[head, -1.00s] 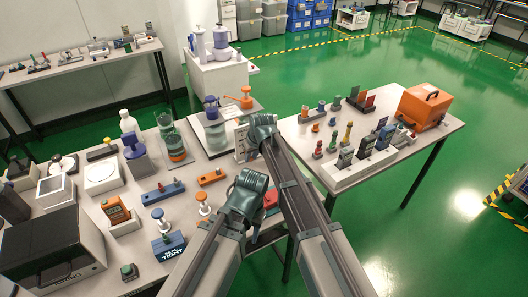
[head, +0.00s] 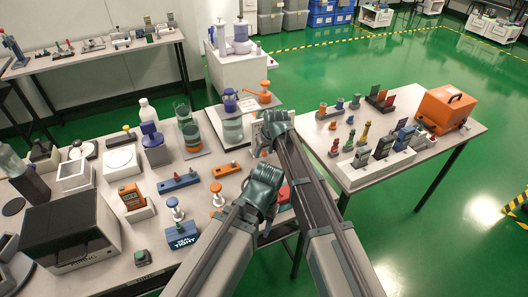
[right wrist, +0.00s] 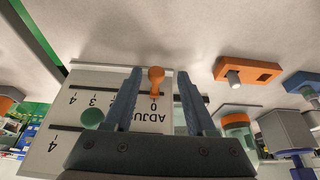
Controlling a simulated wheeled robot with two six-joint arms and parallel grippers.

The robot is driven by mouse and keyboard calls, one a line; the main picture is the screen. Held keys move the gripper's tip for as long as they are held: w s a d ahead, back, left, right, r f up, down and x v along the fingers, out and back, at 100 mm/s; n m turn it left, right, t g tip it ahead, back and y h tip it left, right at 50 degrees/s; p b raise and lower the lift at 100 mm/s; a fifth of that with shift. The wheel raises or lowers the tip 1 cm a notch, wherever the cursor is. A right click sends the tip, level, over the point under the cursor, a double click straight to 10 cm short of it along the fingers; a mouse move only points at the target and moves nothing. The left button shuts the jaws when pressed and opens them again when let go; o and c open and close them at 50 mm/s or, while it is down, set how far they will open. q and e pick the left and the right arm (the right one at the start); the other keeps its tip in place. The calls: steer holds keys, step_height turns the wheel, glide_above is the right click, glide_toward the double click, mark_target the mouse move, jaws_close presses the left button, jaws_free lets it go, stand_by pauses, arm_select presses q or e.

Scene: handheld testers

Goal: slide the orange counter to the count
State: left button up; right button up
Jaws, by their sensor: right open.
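The orange counter (right wrist: 155,80) is a small round-headed peg on a white panel (right wrist: 62,160) with printed numbers, shown upside down in the right wrist view. It stands by the 0, at a dark slot. A green counter (right wrist: 92,118) sits lower on the panel, near a 4. My right gripper (right wrist: 158,74) is open, with one finger on each side of the orange counter and gaps to both. In the head view my right gripper (head: 272,134) is over the panel (head: 256,136) and hides most of it. My left gripper (head: 264,190) is nearer; its jaws are unclear.
An orange block with holes (right wrist: 248,72) lies beside the panel in the right wrist view. In the head view, white-based plungers (head: 175,209) and a jar with an orange band (head: 192,137) stand left of the grippers. A second table (head: 345,180) holds testers and an orange case (head: 447,108).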

steer(key=p+v, duration=1.2)
steer(key=v, duration=0.1)
steer(key=shift+s+r, duration=0.2)
steer(key=shift+r, duration=0.05)
steer(key=shift+d, duration=0.1)
steer(key=s+d+f+m+g+h, duration=0.25)
steer(key=s+d+m, duration=0.35)
steer(key=s+d, duration=1.5)
steer(key=s+a+r+n+g, duration=0.1)
steer(key=s+a+n, duration=0.2)
steer(key=a, duration=0.7)
steer(key=shift+s+a+n+h, duration=0.2)
steer(key=shift+s+n+h, duration=0.25)
steer(key=shift+s, duration=0.45)
steer(key=shift+a+g, duration=0.1)
steer(key=shift+g, duration=0.15)
